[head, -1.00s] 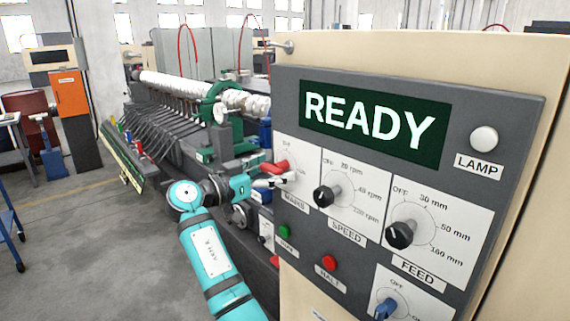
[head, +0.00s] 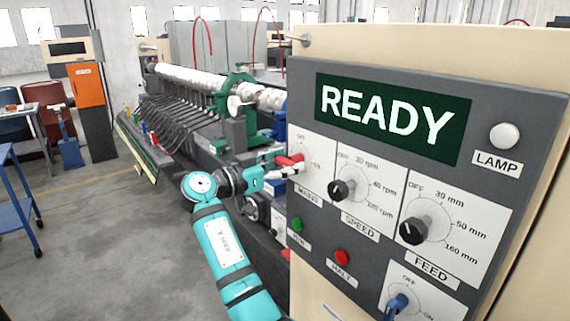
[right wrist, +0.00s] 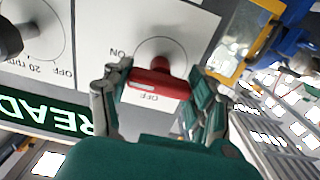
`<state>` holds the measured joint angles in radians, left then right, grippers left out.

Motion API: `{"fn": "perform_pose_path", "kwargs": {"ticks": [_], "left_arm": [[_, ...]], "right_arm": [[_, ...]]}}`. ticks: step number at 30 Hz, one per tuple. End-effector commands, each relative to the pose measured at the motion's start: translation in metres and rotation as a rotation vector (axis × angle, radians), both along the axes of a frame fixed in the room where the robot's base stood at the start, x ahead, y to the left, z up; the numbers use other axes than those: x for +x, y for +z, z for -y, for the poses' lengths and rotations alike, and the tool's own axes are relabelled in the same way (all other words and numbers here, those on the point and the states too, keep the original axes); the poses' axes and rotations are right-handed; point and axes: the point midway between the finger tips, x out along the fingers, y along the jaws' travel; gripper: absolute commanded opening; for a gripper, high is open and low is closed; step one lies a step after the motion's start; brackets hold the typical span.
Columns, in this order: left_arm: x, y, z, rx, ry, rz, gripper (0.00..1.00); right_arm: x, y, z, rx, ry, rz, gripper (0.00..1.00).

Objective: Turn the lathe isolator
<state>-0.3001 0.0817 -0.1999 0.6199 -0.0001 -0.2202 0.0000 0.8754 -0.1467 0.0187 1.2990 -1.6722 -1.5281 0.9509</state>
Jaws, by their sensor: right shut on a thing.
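The lathe isolator is a red handle (head: 288,160) on the dial marked MAINS, at the upper left of the grey control panel (head: 330,245). My right gripper (head: 286,170) comes to it from the left in the head view and is shut on it. In the right wrist view the red handle (right wrist: 155,84) lies crosswise between the two fingers of the right gripper (right wrist: 158,98). A pale mark shows towards its left end, with OFF printed just below and ON to the upper left. Its exact setting is hard to tell. My left gripper is out of view.
The panel's screen (head: 392,115) reads READY. A speed knob (head: 342,189), a feed knob (head: 412,230), a green button (head: 297,223), a red HALT button (head: 342,257) and a blue switch (head: 396,305) are nearby. A blue cart (head: 20,205) stands far left; the floor between is clear.

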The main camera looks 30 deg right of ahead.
Motion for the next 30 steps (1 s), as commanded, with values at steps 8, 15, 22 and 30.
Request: {"fn": "perform_pose_path", "kwargs": {"ticks": [8,15,22,30], "left_arm": [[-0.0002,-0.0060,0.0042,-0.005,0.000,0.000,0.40],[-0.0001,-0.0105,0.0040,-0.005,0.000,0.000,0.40],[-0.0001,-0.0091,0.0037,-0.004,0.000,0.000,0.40],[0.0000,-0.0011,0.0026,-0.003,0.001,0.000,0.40]], "right_arm": [[-0.0002,0.0003,0.0004,-0.012,0.000,-0.120,0.27],[-0.0002,0.0005,0.0009,-0.028,-0.001,-0.328,0.26],[-0.0001,0.0022,0.0007,-0.046,-0.001,-0.546,0.26],[0.0001,0.0037,0.0005,-0.066,-0.001,-0.802,0.27]]}}
